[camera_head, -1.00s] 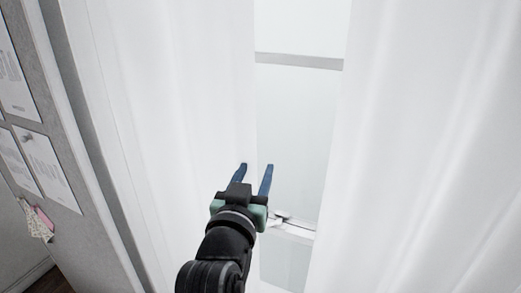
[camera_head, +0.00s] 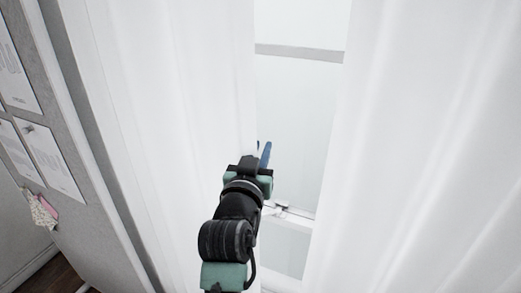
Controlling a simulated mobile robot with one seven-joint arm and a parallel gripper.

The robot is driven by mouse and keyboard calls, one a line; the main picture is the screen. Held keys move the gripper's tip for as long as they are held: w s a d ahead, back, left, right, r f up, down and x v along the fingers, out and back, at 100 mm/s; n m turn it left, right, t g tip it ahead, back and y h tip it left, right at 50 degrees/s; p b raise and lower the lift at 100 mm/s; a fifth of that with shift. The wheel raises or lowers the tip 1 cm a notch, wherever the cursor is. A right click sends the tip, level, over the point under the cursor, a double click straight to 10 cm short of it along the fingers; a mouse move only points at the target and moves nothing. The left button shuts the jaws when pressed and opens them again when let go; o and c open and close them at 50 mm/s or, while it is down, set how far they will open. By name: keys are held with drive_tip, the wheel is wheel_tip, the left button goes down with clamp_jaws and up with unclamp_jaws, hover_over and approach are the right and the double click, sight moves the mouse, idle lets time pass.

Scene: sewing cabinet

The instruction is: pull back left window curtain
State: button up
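The left window curtain (camera_head: 170,120) is white and hangs in soft vertical folds. It covers the left part of the window (camera_head: 295,120). My gripper (camera_head: 262,150) is at the curtain's inner edge, pointing towards the window. One blue finger shows clearly just right of that edge. Only a sliver of the other finger shows, so the gap between them and any fabric in it cannot be made out. Whether the gripper touches the curtain is unclear.
The right curtain (camera_head: 420,150) hangs across the gap of bare window. A window latch (camera_head: 283,207) sits on the crossbar right of my arm. A grey board (camera_head: 75,160) with pinned papers stands at the left, with dark floor (camera_head: 55,277) below.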

clamp_jaws()
idle(1.2)
